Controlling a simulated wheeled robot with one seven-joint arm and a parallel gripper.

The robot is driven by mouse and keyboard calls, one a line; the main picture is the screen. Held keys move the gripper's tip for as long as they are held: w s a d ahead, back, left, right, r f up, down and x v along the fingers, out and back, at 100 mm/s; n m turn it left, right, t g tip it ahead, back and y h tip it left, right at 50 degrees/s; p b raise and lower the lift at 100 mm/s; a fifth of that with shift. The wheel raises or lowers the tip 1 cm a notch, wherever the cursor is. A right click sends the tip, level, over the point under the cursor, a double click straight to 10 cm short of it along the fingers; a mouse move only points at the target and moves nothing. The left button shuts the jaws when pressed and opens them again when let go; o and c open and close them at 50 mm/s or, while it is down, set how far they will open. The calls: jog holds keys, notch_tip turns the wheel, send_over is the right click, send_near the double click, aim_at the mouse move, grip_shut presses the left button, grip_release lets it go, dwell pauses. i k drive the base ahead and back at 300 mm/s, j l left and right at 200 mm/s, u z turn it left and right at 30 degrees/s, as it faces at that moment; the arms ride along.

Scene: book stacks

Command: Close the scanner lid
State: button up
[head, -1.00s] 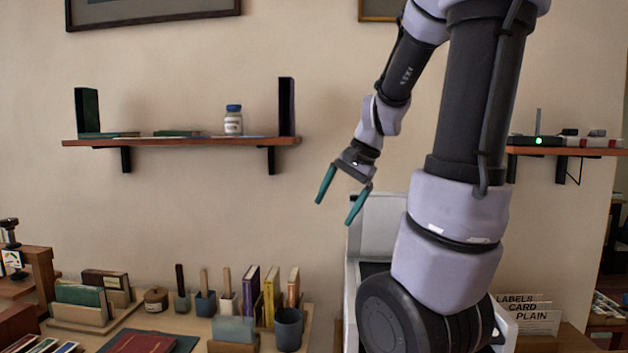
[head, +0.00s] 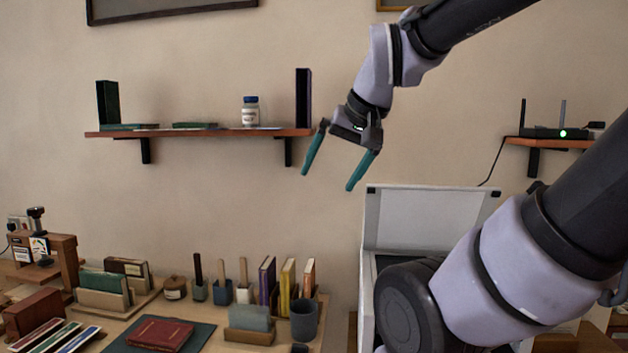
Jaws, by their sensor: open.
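The scanner lid (head: 425,219) stands raised, a pale panel with a grey rim, right of centre in the head view. Below it is the scanner body (head: 367,285), a light casing with a dark top, mostly hidden behind my arm. My gripper (head: 326,180) is open and empty, its two teal fingers pointing down. In the picture it is above and left of the lid's top edge, apart from it.
A wall shelf (head: 215,132) with books and a jar is behind and left of my gripper. A second shelf (head: 545,142) holds a router at right. The desk at lower left carries a red book (head: 160,334), a cup (head: 304,320) and several upright books and brushes.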

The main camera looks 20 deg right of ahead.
aim_at(433, 218)
jog(key=k+z, duration=0.1)
jog(key=z, duration=0.55)
jog(key=i+z, duration=0.1)
jog(key=z, duration=0.5)
jog(key=i+l+u, duration=0.1)
jog(key=l+u, duration=0.2)
jog(key=l, duration=0.2)
